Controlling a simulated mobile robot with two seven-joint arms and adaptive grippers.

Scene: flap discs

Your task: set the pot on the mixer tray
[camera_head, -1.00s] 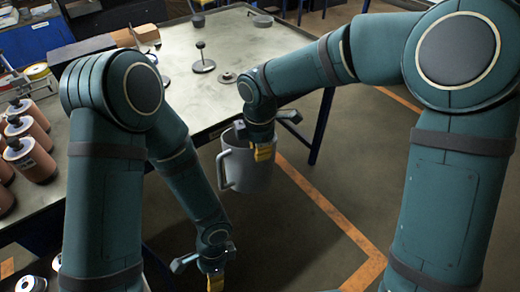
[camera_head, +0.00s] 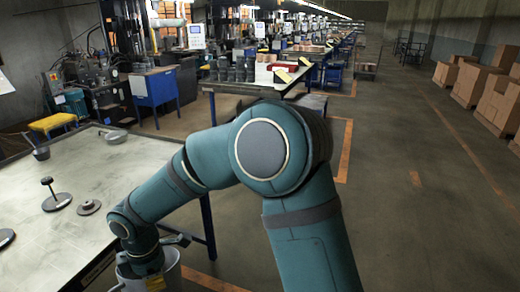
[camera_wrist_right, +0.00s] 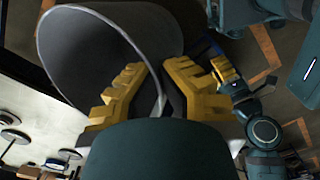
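A grey pot (camera_head: 172,277) hangs at the bottom of the head view, beyond the right edge of the metal table, partly cut off and partly behind my right gripper (camera_head: 155,284). In the right wrist view the pot's wide open mouth (camera_wrist_right: 95,55) shows, and the yellow fingers of my right gripper (camera_wrist_right: 163,95) are closed on its rim. My left gripper is outside the head view; its yellow finger pads (camera_wrist_right: 224,70) seem to show in the right wrist view, too small to tell their state. I cannot make out the mixer tray with certainty.
Machines and a blue cabinet (camera_head: 154,88) stand behind. The aisle at right is open floor, with cartons (camera_head: 470,82) beyond.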

